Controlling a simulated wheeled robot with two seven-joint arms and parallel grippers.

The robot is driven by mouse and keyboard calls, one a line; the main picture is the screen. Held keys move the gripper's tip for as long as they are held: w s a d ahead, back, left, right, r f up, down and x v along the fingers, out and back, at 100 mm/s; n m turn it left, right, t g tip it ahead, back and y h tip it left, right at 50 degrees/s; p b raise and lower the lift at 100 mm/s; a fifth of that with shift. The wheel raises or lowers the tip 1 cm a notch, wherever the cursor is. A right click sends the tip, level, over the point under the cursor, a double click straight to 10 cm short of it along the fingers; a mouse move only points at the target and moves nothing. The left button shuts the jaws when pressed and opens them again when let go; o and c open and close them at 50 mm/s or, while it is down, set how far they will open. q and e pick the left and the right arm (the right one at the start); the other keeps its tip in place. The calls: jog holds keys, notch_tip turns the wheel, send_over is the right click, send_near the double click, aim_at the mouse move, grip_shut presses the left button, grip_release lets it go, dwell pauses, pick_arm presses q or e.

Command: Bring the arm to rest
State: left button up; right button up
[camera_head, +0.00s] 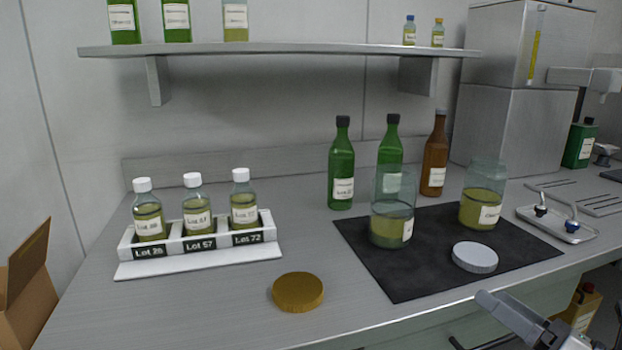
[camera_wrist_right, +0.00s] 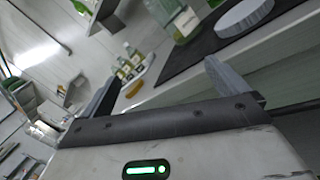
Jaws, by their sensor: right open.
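My right gripper (camera_head: 508,312) shows at the lower right of the head view, in front of the counter's front edge. In the right wrist view my right gripper (camera_wrist_right: 163,72) has its two fingers wide apart with nothing between them. Part of this gripper is cut off by the bottom edge of the head view. My left gripper is in neither view.
A dark mat (camera_head: 410,285) holds two jars and a white lid (camera_head: 474,257). A gold lid (camera_head: 297,292) lies left of the mat. A white rack (camera_head: 200,258) holds three labelled bottles. Green bottles (camera_head: 341,165) stand behind. The counter's front edge is near the gripper.

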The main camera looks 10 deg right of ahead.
jog(key=a+f+m+h+p, duration=0.1)
jog(key=a+f+m+h, duration=0.1)
jog(key=f+m, duration=0.35)
jog(key=s+a+f+m+g+h+p, duration=0.1)
jog(key=a+f+m+h, duration=0.1)
jog(key=m, duration=0.7)
jog(key=a+f+m+h+p, duration=0.1)
jog(key=a+f+m+h, duration=0.25)
jog(key=m, duration=0.45)
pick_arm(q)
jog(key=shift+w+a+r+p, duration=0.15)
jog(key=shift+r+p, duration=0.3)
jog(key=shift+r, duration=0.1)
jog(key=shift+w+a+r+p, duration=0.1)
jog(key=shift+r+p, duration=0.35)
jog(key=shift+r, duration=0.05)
pick_arm(e)
jog(key=s+a+f+m+g+y, duration=0.2)
jog(key=s+a+f+m+g, duration=0.1)
jog(key=a, duration=0.4)
jog(key=s+a+f+m+g+y, duration=0.1)
jog(key=s+a+f+m+g, duration=0.2)
jog(key=a+f+m, duration=0.3)
jog(key=shift+s+a+m+y, duration=0.35)
jog(key=shift+s+a, duration=0.05)
jog(key=shift+a, duration=0.2)
